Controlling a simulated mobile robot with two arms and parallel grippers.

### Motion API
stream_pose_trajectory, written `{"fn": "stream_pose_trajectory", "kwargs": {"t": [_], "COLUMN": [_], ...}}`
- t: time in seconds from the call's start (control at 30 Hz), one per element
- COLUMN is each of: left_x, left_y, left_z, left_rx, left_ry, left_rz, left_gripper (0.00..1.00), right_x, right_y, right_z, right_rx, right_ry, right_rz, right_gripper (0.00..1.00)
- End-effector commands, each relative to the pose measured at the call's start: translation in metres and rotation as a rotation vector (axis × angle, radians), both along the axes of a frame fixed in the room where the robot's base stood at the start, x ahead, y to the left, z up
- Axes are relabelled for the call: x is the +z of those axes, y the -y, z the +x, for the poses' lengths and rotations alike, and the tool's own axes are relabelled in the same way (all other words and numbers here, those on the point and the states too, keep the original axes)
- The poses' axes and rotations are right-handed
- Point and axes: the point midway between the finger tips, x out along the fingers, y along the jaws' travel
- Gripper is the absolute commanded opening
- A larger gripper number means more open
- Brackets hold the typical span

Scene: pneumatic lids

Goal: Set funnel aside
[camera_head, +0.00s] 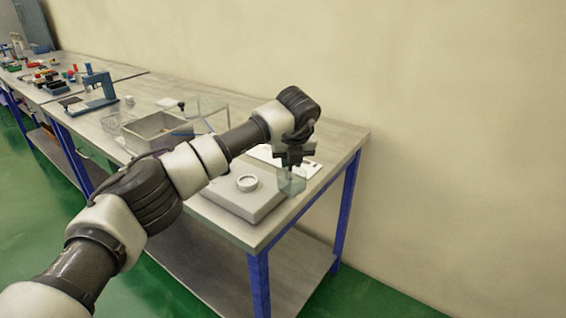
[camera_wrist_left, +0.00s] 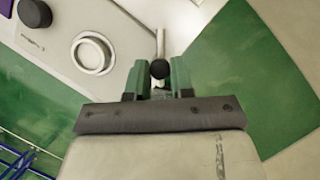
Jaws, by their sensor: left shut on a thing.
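My left gripper (camera_head: 291,172) is over the right end of the bench, pointing down. In the wrist view its two green fingers (camera_wrist_left: 160,78) are shut on a small dark round-ended piece (camera_wrist_left: 160,69). A pale rod (camera_wrist_left: 160,43) shows just beyond this piece; I cannot tell whether they are joined. In the head view a clear greenish shape (camera_head: 292,182) shows right below the gripper's dark body; I cannot tell whether it is the fingers or a vessel. No funnel shape can be made out for sure. My right gripper is not in view.
A flat grey-white unit (camera_head: 238,203) with a white ring (camera_head: 247,183) lies at the bench's near right end; the ring also shows in the wrist view (camera_wrist_left: 92,53). A grey open box (camera_head: 155,127) stands further left. The bench's right edge (camera_head: 345,160) is close to the gripper.

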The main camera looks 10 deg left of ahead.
Motion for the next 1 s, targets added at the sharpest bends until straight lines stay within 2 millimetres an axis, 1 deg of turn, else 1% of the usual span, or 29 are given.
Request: {"fn": "stream_pose_trajectory", "kwargs": {"t": [0.03,0.3,0.8,0.83,0.97,1.0], "left_x": [0.0005,0.0012,0.0020,0.0020,0.0015,0.0013], "left_y": [0.0021,0.0059,0.0065,0.0065,0.0063,0.0064], "left_z": [0.0009,0.0022,0.0026,0.0026,0.0025,0.0024], "left_rx": [0.022,0.102,0.115,0.115,0.115,0.115], "left_ry": [0.004,0.003,0.003,0.003,0.003,0.002], "left_rz": [0.000,-0.001,-0.003,-0.003,-0.001,-0.002], "left_gripper": [0.00,0.00,0.00,0.27,0.47,0.48], "right_x": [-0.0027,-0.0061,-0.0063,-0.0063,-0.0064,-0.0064], "right_y": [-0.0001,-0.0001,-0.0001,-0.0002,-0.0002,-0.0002], "right_z": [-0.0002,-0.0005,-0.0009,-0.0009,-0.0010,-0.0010], "right_rx": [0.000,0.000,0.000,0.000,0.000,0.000], "right_ry": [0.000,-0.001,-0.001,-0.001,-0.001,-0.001], "right_rz": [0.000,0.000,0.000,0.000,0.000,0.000], "right_gripper": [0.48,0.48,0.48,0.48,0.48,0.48]}}
